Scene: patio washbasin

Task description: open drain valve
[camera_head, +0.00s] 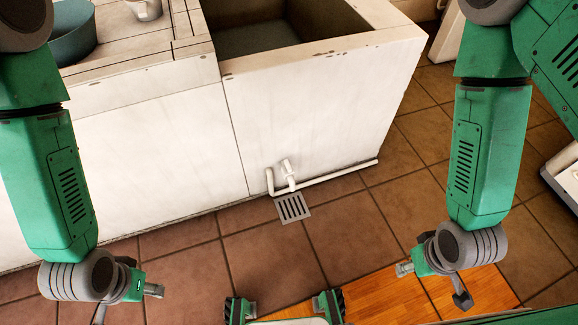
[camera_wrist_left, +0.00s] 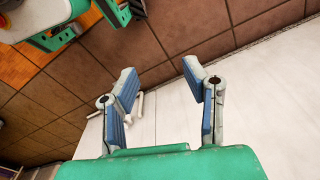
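The drain valve (camera_head: 287,168) is a small white fitting on a white pipe (camera_head: 330,178), low on the front of the washbasin (camera_head: 320,110). White piping (camera_wrist_left: 138,104) also shows in the left wrist view, partly hidden behind a finger. My left gripper (camera_head: 127,304) is at the lower left of the head view, well to the left of the valve and apart from it. Its fingers are spread and empty in the left wrist view (camera_wrist_left: 160,68). My right gripper (camera_head: 433,286) is at the lower right, also spread, empty and away from the valve.
A metal floor grate (camera_head: 293,207) lies just below the valve. A blue-grey pot (camera_head: 73,32) and a white cup (camera_head: 146,8) stand on the counter at upper left. A light-coloured box (camera_head: 565,175) is at the right edge.

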